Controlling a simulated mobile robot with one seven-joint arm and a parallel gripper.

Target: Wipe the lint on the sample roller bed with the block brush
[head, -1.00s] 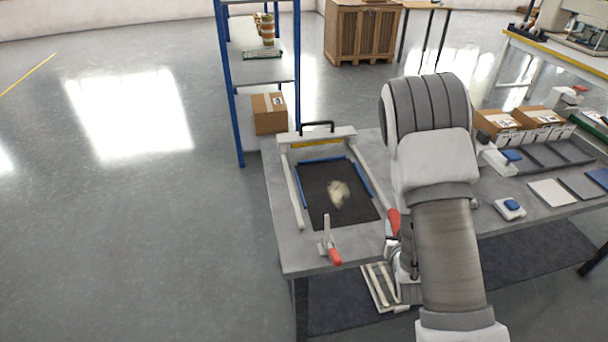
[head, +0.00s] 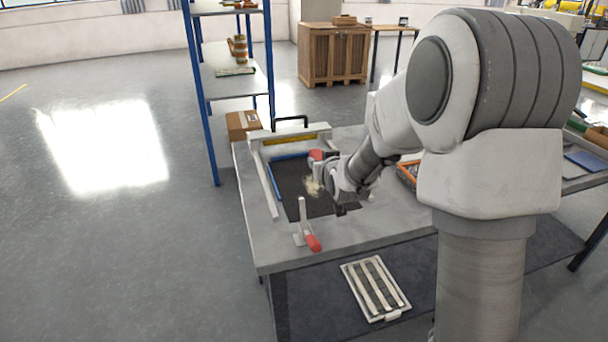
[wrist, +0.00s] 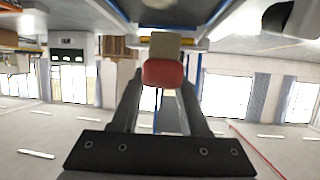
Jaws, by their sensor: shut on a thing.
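The sample roller bed (head: 290,206) is a dark panel with blue edge strips in a pale frame on the grey table. A pale clump of lint (head: 313,187) lies near its middle. My gripper (head: 326,160) is over the right part of the bed, beside and behind the lint in the picture. It is shut on the block brush (head: 317,155), whose red part shows at the fingertips. In the wrist view the brush (wrist: 164,72) shows red and beige between the fingers. The arm hides the bed's right side. I cannot tell whether the brush touches the bed.
A clamp with a red handle (head: 312,242) stands at the bed's front edge. A black handle (head: 290,120) rises at its back. A blue-posted shelf (head: 240,85) and a cardboard box (head: 241,124) are behind. A slatted tray (head: 376,288) sits low beneath the table.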

